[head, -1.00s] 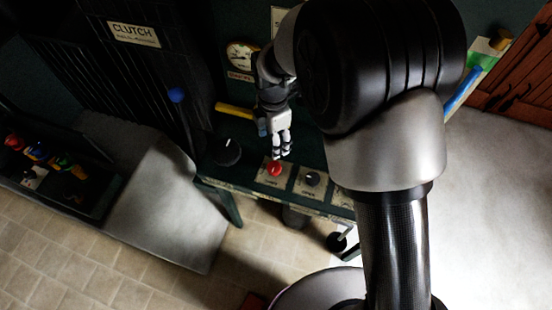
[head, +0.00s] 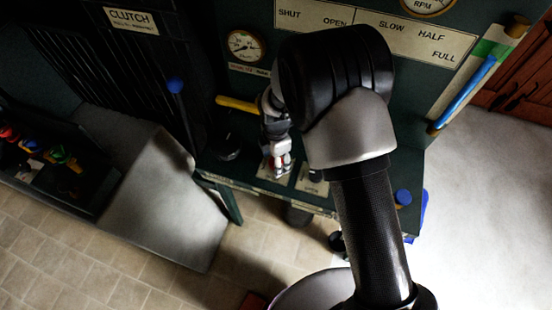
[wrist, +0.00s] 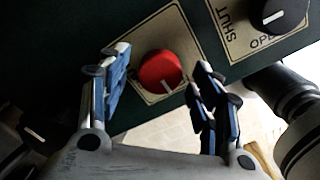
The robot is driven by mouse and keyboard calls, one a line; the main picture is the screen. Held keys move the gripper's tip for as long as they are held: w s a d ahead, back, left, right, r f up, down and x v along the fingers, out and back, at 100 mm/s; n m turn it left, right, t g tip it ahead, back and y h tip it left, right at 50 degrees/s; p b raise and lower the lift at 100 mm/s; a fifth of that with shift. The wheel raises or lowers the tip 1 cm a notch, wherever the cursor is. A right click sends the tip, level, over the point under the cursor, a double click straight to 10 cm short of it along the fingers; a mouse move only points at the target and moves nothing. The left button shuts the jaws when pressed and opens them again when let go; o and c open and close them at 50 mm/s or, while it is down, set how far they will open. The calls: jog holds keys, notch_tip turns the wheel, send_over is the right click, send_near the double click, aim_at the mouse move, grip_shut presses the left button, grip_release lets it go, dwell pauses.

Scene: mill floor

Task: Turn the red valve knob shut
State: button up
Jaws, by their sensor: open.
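The red valve knob (wrist: 160,70) sits on a cream plate in the wrist view, with a pale pointer mark near its lower edge. My gripper (wrist: 162,72) is open, with one finger to the left of the knob and the other to the right; I cannot tell whether either touches it. In the head view my gripper (head: 278,160) is down over the panel's front, and the knob is mostly hidden, with only a little red showing at the fingers.
A black knob (wrist: 285,12) on a SHUT/OPEN plate (wrist: 238,38) is close on the right. In the head view a yellow handle (head: 237,104), a large dark knob (head: 228,148) and a blue-tipped lever (head: 175,86) stand to the left. A blue knob (head: 403,196) is at the right.

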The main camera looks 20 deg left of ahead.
jog(key=shift+c, duration=0.3)
jog(key=c, duration=1)
jog(key=shift+m, duration=0.3)
jog(key=m, duration=0.3)
jog(key=shift+m, duration=0.3)
jog(key=m, duration=0.4)
jog(key=shift+m, duration=0.3)
jog(key=m, duration=0.4)
jog(key=shift+m, duration=2.5)
